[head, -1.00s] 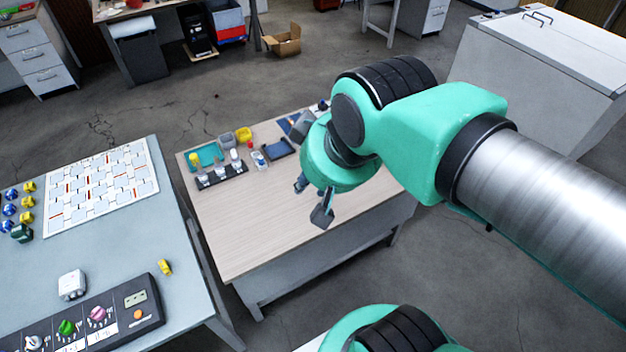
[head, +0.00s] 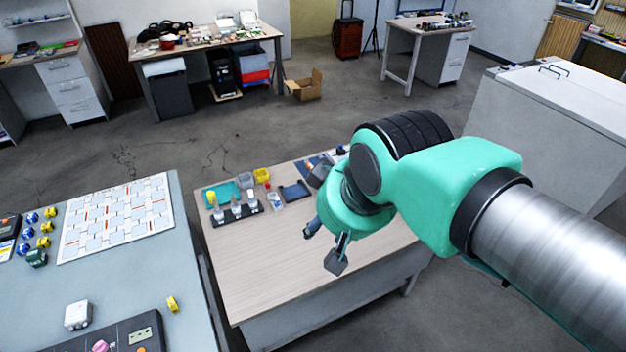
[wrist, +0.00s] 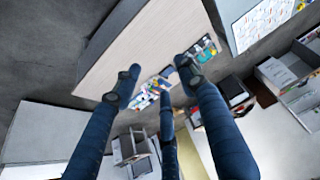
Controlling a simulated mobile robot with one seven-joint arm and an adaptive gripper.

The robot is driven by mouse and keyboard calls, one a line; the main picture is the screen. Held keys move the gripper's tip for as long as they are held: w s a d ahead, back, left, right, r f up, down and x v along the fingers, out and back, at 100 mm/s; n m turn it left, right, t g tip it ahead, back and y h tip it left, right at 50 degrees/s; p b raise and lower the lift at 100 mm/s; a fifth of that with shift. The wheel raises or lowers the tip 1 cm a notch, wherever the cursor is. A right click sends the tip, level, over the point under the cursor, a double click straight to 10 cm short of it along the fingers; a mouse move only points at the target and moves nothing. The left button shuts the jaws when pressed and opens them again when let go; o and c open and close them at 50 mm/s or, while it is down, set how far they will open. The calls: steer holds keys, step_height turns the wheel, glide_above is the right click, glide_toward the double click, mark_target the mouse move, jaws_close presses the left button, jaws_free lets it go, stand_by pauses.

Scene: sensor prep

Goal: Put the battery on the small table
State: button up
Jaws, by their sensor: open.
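A small wood-topped table (head: 262,265) stands in the middle of the head view; its pale top also shows in the wrist view (wrist: 140,45). I cannot make out a battery for certain among the small items. My gripper (head: 325,242) hangs over the right part of this table, fingers spread and nothing between them. In the wrist view my gripper (wrist: 154,82) is open, with the table's crowded end beyond its fingertips. My arm hides part of the table's right side.
A black rack of small bottles (head: 237,213), a teal tray (head: 222,192), a yellow bin (head: 262,174) and a dark blue tray (head: 295,191) crowd the table's far end. Its near part is clear. A grey-blue bench (head: 140,275) stands left, a white cabinet (head: 560,90) right.

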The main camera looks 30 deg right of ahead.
steer(key=w+d+n+b, duration=0.1)
steer(key=w+d, duration=0.2)
steer(key=w, duration=1.1)
steer(key=w+d+b, duration=0.1)
steer(key=w+d, duration=0.2)
steer(key=w, duration=1.1)
steer(key=w+d+f, duration=0.4)
steer(key=w+f, duration=0.1)
steer(key=w, duration=0.4)
steer(key=w+d+f, duration=0.5)
steer(key=w, duration=0.3)
steer(key=w+d+f, duration=0.5)
steer(key=f, duration=0.4)
steer(key=w+d+f+b, duration=0.1)
steer(key=w+d+f, duration=0.4)
steer(key=f, duration=0.4)
steer(key=w+d+f+g, duration=0.1)
steer(key=w+d+f, duration=0.4)
steer(key=f, duration=0.4)
steer(key=shift+w+d+f+n+y+b, duration=0.15)
steer(key=shift+w+f+n+y+b, duration=0.2)
steer(key=shift+w, duration=0.45)
steer(key=shift+b+x, duration=0.85)
steer(key=shift+x, duration=3.35)
